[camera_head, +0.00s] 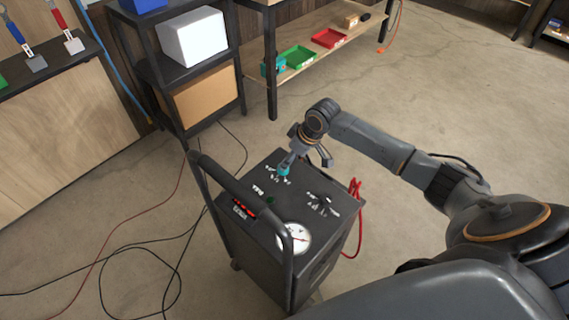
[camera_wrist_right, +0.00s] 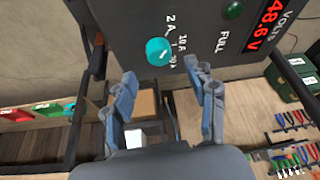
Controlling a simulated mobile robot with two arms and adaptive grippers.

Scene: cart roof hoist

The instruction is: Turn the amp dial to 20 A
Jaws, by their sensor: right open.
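A dark grey charger cart (camera_head: 262,232) stands on the floor with its panel facing up. A teal dial (camera_head: 284,171) sits near the panel's far edge, with white markings around it. In the right wrist view the dial (camera_wrist_right: 158,52) is round, with labels reading 2 A, 10 A and a partly hidden one beside it. I cannot make out where its pointer stands. My right gripper (camera_head: 305,162) is over the far edge of the panel, close to the dial. In the wrist view its fingers (camera_wrist_right: 162,74) are spread apart, with the dial just beyond the gap between them. My left gripper is not in view.
The panel also has a black dial (camera_head: 318,204), a round white gauge (camera_head: 294,238), a green lamp (camera_head: 270,200) and a red display (camera_head: 241,209), reading 48.6 V up close. A handle bar (camera_head: 240,192) rises at the left. Red cables (camera_head: 356,220) hang at the right.

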